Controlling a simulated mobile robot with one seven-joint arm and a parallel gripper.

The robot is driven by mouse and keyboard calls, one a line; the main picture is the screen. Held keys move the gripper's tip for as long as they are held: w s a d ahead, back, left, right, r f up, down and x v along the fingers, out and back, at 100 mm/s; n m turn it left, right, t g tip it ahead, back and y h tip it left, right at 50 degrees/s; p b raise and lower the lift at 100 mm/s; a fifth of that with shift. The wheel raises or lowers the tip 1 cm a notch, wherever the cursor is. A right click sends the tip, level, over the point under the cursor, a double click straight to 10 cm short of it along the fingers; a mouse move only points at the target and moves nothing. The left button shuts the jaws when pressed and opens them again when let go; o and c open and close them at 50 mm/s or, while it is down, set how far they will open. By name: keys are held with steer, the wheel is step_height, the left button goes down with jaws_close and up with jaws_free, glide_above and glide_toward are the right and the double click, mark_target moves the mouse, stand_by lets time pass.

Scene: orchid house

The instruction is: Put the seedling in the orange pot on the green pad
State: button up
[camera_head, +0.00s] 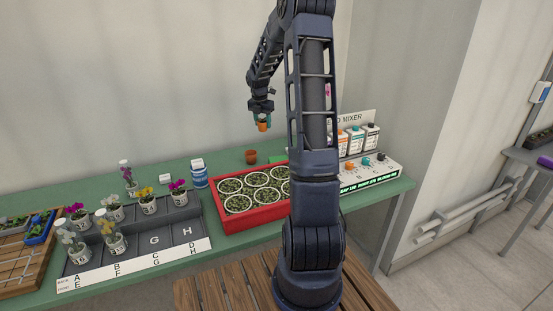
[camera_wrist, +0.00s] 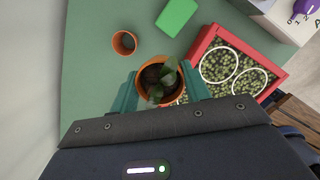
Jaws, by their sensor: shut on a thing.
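My gripper (camera_wrist: 159,92) is shut on an orange pot (camera_wrist: 142,84) that holds a green-leaved seedling (camera_wrist: 163,79). In the head view the same orange pot (camera_head: 263,126) hangs from my gripper (camera_head: 262,115), in the air above the green bench. The green pad (camera_wrist: 176,16) lies on the bench at the top of the wrist view, apart from the held pot. In the head view only a bit of the pad (camera_head: 278,159) shows, beside my arm; the rest is hidden.
A small terracotta pot (camera_wrist: 124,42) stands on the bench left of the pad. A red tray (camera_head: 222,220) of several round pots is nearby. A blue-white bottle (camera_head: 199,174) and a grey lettered rack (camera_head: 175,246) with flowers stand left. A mixer (camera_head: 366,177) stands right.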

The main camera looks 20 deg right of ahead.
step_height(320, 180, up, 2)
steer(key=n, duration=0.1)
glide_above(279, 158)
steer(key=f, duration=1.9)
steer(key=shift+s+a+f, duration=0.2)
steer(key=shift+s+f, duration=0.05)
steer(key=shift+s, duration=0.05)
steer(key=shift+f, duration=0.2)
steer(key=o, duration=1)
steer(key=shift+r, duration=0.1)
